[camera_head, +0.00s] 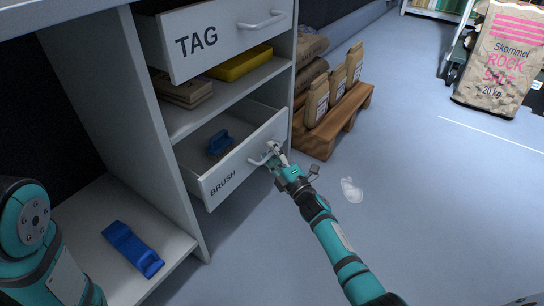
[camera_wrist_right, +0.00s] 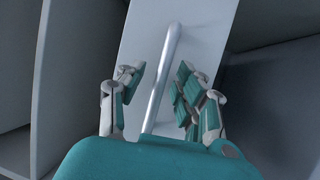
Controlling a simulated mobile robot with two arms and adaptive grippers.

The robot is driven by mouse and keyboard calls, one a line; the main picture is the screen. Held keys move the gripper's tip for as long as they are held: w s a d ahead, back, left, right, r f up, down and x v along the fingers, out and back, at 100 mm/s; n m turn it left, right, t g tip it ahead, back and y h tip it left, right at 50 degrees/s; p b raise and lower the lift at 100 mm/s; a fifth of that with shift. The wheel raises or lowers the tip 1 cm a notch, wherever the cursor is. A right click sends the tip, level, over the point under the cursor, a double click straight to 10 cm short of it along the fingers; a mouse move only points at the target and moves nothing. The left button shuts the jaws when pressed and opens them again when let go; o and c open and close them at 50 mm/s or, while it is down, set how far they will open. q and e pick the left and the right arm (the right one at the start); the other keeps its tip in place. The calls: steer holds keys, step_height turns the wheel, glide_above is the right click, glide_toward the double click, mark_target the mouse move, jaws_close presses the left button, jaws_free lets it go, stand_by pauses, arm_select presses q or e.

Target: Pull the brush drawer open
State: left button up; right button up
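The brush drawer (camera_head: 222,182), a white drawer lettered BRUSH, stands partly pulled out of the cabinet. A blue-handled brush (camera_head: 220,142) lies inside it. Its bar handle (camera_head: 258,161) is on the front's right part and also shows in the right wrist view (camera_wrist_right: 164,75). My right gripper (camera_head: 275,153) is at the handle. In the right wrist view its fingers (camera_wrist_right: 158,88) stand apart, one on each side of the bar, with visible gaps. Part of my left arm shows at the lower left, but its gripper is out of view.
The TAG drawer (camera_head: 215,38) sits above, also pulled out. A blue object (camera_head: 133,248) lies on the low shelf at left. A wooden pallet (camera_head: 340,122) with paper bags stands right of the cabinet. A rock salt sack (camera_head: 500,65) is far right. Floor at right is mostly clear.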

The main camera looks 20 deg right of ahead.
jaws_close()
stand_by(0.6)
